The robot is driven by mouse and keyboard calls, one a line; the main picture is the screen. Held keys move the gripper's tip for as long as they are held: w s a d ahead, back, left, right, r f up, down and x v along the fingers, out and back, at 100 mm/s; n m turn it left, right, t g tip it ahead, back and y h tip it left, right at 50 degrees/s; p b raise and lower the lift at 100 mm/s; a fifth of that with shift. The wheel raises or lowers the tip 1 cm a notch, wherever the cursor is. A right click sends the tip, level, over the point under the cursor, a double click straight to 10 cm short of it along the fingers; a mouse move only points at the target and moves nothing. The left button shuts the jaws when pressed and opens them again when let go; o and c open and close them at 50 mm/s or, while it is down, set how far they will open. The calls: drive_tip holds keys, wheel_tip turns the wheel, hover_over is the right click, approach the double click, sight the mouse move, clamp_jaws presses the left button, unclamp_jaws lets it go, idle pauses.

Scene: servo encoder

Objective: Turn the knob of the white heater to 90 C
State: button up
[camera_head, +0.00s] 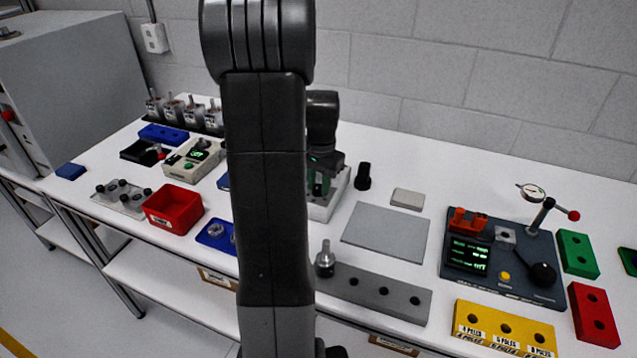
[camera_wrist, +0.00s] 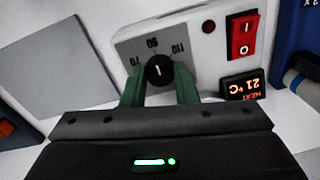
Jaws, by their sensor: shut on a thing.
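The white heater (camera_wrist: 196,38) lies across the upper middle of the wrist view. Its grey dial plate carries the marks 70, 90 and 110, seen upside down. The black knob (camera_wrist: 159,70) has a short white line that points roughly at the 90 mark. My gripper (camera_wrist: 160,80) is shut on the knob, with one green finger on each side. The heater's display (camera_wrist: 243,86) reads 21 °C. In the head view, the heater (camera_head: 325,208) is mostly hidden behind my arm, and my gripper (camera_head: 318,184) is over it; the knob cannot be made out there.
A red rocker switch (camera_wrist: 243,35) sits beside the dial. A grey block with holes (camera_head: 375,292) lies in front; a red bin (camera_head: 173,208) is at left.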

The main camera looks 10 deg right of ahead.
idle(0.3)
drive_tip(key=o, duration=1)
drive_tip(key=r, duration=1.3)
drive_tip(key=shift+s+d+r, duration=0.2)
drive_tip(key=shift+d+r, duration=0.05)
drive_tip(key=shift+r, duration=0.15)
drive_tip(key=f, duration=1.3)
drive_tip(key=shift+w+a+f, duration=0.2)
drive_tip(key=shift+a+f, duration=0.05)
drive_tip(key=shift+f, duration=0.15)
